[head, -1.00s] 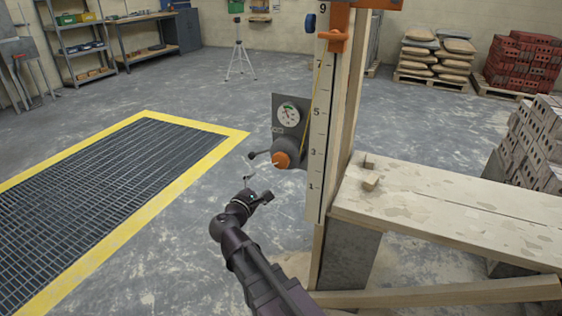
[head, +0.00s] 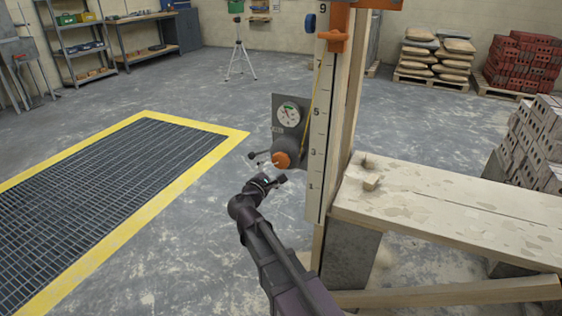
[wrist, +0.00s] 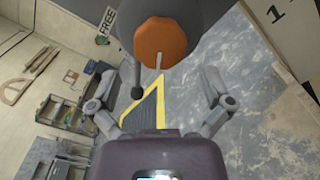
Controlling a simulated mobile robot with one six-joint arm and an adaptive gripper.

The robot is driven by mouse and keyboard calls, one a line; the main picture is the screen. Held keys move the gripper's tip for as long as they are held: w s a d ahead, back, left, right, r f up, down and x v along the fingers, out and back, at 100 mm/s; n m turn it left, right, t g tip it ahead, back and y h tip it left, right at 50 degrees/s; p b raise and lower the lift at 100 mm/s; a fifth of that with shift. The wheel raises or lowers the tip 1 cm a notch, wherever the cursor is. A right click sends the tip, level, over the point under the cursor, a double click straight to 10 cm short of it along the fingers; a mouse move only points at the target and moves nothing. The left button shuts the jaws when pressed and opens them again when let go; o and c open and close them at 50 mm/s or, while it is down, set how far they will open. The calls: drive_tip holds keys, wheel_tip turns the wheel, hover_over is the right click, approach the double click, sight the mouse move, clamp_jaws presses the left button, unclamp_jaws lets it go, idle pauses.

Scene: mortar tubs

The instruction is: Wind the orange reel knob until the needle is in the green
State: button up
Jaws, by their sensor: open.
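The orange reel knob (head: 281,160) sits on a dark reel below a round gauge (head: 289,115) on a grey plate. The gauge has a green band near its top; the needle is too small to read surely. In the wrist view the knob (wrist: 160,42) is ahead, just beyond the fingertips. A small dark lever with a ball end (head: 252,155) sticks out at the reel's left. My gripper (wrist: 163,100) is open and empty, its fingers spread to either side below the knob, not touching it. In the head view my gripper (head: 266,176) is just below the knob.
The numbered post (head: 319,150) stands right beside the reel. A plank bench (head: 450,210) with small wooden bits is at the right. The floor left of the reel is open, with a yellow-edged grate (head: 110,190).

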sight(280, 162)
drive_tip(key=shift+x, duration=3)
drive_tip(key=c, duration=0.9)
